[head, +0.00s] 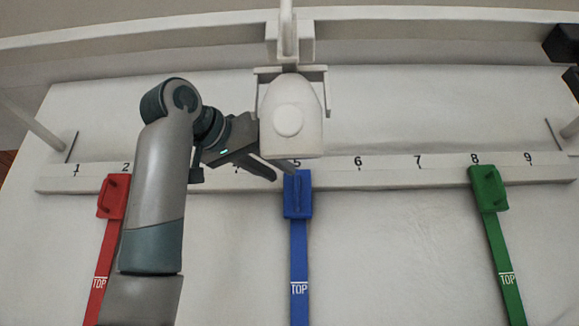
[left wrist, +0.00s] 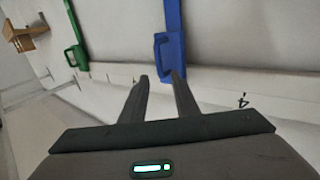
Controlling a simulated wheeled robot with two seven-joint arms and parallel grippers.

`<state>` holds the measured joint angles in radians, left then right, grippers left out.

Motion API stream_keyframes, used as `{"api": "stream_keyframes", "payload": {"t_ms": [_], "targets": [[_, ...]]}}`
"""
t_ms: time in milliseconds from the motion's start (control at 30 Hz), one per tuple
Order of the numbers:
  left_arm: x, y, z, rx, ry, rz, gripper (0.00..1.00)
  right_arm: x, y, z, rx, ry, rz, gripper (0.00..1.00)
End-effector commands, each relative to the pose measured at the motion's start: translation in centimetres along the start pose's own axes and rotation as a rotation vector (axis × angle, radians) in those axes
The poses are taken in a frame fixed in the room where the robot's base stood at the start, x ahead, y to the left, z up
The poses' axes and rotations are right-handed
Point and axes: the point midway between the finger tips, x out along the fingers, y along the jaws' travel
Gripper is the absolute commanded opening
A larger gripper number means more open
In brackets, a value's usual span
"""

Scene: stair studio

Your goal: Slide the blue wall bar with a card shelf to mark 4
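The blue wall bar (head: 298,225) hangs down from the long white rail (head: 390,176), its blue head just under mark 5. It bears the word TOP. In the left wrist view its head with a raised handle (left wrist: 163,45) is just beyond the fingertips. My left gripper (head: 281,172) is at the rail, close to the upper left of the blue head. In the left wrist view its two fingers (left wrist: 159,77) are apart with nothing seen between them. Mark 4 (left wrist: 243,101) shows there to the right. I cannot make out a card shelf on the blue bar. My right gripper is not in view.
A red bar (head: 105,235) hangs near mark 2 and a green bar (head: 498,240) near mark 8. A small wooden piece (left wrist: 22,38) shows beyond the green bar in the left wrist view. The rail between blue and green is clear.

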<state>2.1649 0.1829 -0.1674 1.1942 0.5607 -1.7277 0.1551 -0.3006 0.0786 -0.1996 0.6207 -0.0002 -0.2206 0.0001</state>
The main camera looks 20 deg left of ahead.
Motion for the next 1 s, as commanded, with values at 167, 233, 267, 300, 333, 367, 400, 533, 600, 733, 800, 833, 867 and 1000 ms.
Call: {"api": "stream_keyframes", "payload": {"t_ms": [167,233,267,300,333,367,400,533,600,733,800,833,867,1000], "targets": [[2.9,0.0,-0.3,0.0,-0.002,0.001,0.28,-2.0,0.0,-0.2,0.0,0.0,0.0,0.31],[3.7,0.0,-0.3,0.0,-0.001,0.0,0.28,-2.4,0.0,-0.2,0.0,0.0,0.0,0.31],[4.0,0.0,-0.3,0.0,-0.002,0.0,0.28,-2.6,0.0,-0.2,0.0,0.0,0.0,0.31],[4.4,0.0,-0.2,0.0,-0.002,0.0,0.28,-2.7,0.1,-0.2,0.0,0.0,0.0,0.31],[4.6,0.0,-0.2,0.0,-0.001,0.0,0.28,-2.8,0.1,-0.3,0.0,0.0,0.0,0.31],[4.7,0.0,-0.2,0.0,0.0,0.0,0.28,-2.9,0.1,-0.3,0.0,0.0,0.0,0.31],[4.9,0.0,-0.2,0.0,0.0,0.0,0.28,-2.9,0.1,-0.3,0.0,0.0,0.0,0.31],[5.2,0.0,-0.1,0.0,0.001,0.0,0.28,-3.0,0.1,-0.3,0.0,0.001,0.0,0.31],[5.2,0.0,0.0,0.0,0.001,0.0,0.28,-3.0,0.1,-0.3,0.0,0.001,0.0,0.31],[5.2,0.0,0.0,0.0,0.001,0.0,0.28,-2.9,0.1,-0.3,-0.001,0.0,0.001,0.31],[5.2,0.0,0.0,0.0,0.001,0.0,0.21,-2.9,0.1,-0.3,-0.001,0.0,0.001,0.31],[5.2,0.0,0.0,0.0,0.001,0.0,0.14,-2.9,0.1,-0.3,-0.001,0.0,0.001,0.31],[5.2,0.0,0.0,0.0,0.001,0.0,0.06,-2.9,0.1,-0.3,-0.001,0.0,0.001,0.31],[5.2,0.0,0.0,0.0,0.001,0.0,0.0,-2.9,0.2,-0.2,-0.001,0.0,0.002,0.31]]}}
